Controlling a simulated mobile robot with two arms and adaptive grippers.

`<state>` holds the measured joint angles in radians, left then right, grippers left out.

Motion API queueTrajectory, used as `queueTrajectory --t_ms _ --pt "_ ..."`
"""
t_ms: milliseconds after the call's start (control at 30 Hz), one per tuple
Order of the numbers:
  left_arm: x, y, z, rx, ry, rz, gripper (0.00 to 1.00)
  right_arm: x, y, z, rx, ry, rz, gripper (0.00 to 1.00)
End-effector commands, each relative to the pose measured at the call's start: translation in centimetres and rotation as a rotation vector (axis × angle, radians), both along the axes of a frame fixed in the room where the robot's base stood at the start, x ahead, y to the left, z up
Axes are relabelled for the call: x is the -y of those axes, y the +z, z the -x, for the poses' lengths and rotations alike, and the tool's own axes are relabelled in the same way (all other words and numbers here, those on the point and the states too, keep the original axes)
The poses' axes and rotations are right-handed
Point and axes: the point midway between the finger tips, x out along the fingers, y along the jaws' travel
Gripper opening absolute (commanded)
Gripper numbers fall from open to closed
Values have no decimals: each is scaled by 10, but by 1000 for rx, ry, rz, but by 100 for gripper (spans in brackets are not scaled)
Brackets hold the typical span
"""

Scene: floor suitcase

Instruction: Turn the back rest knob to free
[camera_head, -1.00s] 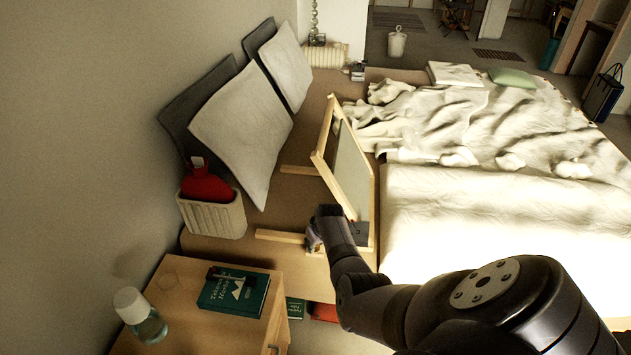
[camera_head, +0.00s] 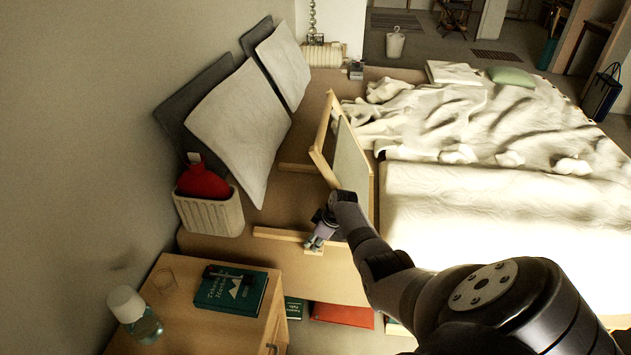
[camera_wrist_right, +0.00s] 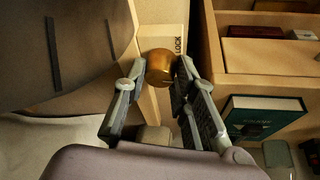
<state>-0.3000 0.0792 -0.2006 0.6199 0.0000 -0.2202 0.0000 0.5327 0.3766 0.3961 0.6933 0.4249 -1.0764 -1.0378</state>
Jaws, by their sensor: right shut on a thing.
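The back rest (camera_head: 353,165) is a tilted wooden frame with a grey panel, standing on the bed base. Its round orange-brown knob (camera_wrist_right: 157,66) shows in the right wrist view, beside a wooden plate marked LOCK (camera_wrist_right: 178,42). My right gripper (camera_head: 312,245) is at the near end of the lower wooden rail (camera_head: 277,234). In the wrist view its two fingers (camera_wrist_right: 160,82) are on either side of the knob, shut on it. The knob is hidden in the head view. My left gripper is not in view.
A bedside table (camera_head: 177,300) stands at the lower left with a green book (camera_head: 230,290) and a bottle (camera_head: 143,322). A ribbed bin (camera_head: 210,211) holding a red object stands behind it. Pillows (camera_head: 240,120) lean on the wall. White bedding (camera_head: 470,190) covers the right side.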

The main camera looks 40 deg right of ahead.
Motion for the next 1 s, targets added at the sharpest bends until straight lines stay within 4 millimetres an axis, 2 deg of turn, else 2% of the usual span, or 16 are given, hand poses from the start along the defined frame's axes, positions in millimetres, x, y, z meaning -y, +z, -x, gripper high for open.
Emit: queueTrajectory --t_ms 400,433,700,1000 --pt "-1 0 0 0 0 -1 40 1 0 1 -3 6 2 0" --pt "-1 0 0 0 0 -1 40 1 0 1 -1 5 3 27" --pt "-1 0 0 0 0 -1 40 0 0 0 -1 5 1 45" --pt "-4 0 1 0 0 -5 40 0 1 0 0 5 1 45"
